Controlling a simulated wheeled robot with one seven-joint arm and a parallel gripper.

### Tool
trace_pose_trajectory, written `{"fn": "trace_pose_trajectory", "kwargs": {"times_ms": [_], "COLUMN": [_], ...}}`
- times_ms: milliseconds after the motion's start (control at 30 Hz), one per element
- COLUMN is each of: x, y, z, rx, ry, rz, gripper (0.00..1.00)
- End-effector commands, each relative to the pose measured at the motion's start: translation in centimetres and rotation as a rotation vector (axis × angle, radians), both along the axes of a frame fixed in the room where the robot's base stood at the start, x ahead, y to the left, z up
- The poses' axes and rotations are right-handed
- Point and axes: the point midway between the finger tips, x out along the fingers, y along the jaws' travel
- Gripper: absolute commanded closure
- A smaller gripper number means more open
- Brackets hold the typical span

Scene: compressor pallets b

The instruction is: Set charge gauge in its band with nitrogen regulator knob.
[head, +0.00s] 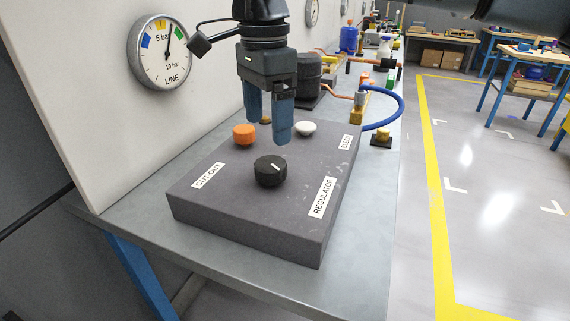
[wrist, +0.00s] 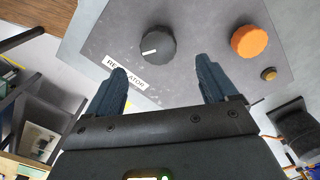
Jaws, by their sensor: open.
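The black regulator knob (head: 270,171) has a white pointer mark and sits on the grey panel box (head: 240,228) near its REGULATOR label (head: 323,197). My gripper (head: 268,132) is open and empty, pointing down above the panel, apart from the black knob. In the wrist view the black knob (wrist: 157,45) lies beyond the open fingertips (wrist: 162,72), between them and toward the left one. The only gauge readable here is the round LINE gauge (head: 163,52) on the wall panel, with blue, yellow and green bands. Its needle points up, slightly right. I see no gauge labelled charge.
An orange knob (head: 244,134) by the CUT-OUT side and a white knob (head: 306,128) near the BLEED label (head: 346,143) stand on the same box. A blue hose (head: 401,105) curves behind it. The bench's front right (head: 360,250) is clear.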

Motion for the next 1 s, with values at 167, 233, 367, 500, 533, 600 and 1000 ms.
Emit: {"fn": "trace_pose_trajectory", "kwargs": {"times_ms": [167,233,367,500,533,600,1000], "x": [-0.3,-0.3,-0.3,-0.3,-0.3,-0.3,-0.3], "y": [0.4,0.4,0.4,0.4,0.4,0.4,0.4], "z": [-0.1,-0.5,-2.2,-4.4,-4.9,-5.8,-7.8], "rx": [-0.001,0.000,0.000,0.000,0.000,0.001,0.001], "ry": [-0.001,0.000,0.001,0.002,0.001,0.002,-0.001], "rz": [0.117,0.124,0.124,0.122,0.122,0.122,0.121], "gripper": [0.14,0.14,0.14,0.14,0.14,0.14,0.14]}}
